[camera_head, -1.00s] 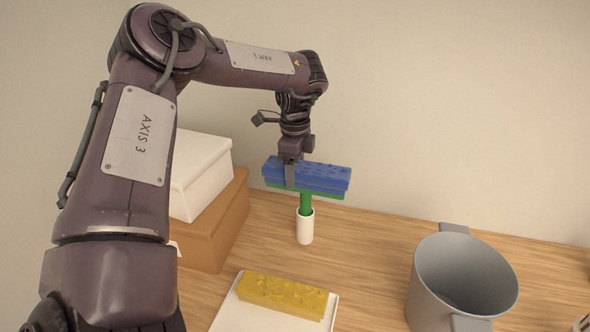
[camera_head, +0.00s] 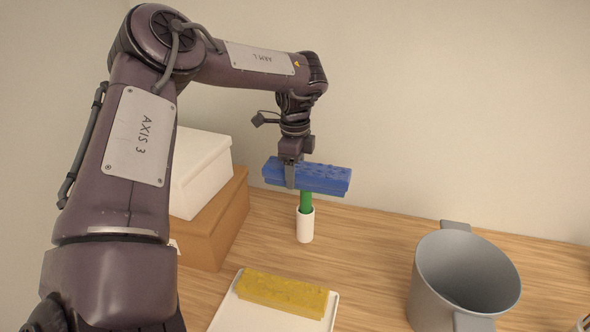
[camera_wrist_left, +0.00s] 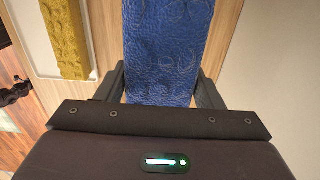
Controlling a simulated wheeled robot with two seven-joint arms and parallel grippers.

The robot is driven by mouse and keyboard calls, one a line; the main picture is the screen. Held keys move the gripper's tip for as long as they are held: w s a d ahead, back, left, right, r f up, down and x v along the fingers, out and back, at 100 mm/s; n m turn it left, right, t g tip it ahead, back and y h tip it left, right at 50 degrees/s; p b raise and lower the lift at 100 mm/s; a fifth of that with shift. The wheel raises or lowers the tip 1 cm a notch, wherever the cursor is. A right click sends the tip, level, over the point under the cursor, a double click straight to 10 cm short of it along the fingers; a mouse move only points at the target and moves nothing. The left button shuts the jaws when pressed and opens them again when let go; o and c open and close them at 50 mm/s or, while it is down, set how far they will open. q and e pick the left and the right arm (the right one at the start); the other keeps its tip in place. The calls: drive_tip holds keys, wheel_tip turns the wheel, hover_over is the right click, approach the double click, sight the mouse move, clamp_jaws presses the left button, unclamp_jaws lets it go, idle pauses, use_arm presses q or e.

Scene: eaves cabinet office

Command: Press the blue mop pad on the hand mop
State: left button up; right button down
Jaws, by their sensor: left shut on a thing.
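The blue mop pad (camera_head: 322,178) is a long textured block, held level over the top of the hand mop. The hand mop shows only as a green handle (camera_head: 306,201) standing upright in a white holder (camera_head: 305,226); its head is hidden by the pad. My left gripper (camera_head: 290,181) comes down from above and is shut across the pad near its left end. In the left wrist view the pad (camera_wrist_left: 166,50) lies between the two dark fingers. My right gripper is not seen.
A yellow pad (camera_head: 282,293) lies on a white tray (camera_head: 232,318) in front. A grey bucket (camera_head: 440,285) with handles stands at the right. A white box (camera_head: 200,178) sits on a brown box (camera_head: 222,228) at the left. The wooden table between holder and bucket is clear.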

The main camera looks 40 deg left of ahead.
use_arm(q)
drive_tip(key=shift+f+b, duration=0.3)
drive_tip(key=shift+b, duration=0.1)
idle(1.1)
drive_tip(key=o, duration=1.3)
drive_tip(key=shift+o, duration=0.2)
drive_tip(key=shift+r, duration=0.15)
drive_tip(key=shift+r+p, duration=2.5)
drive_tip(key=shift+r, duration=0.9)
clamp_jaws()
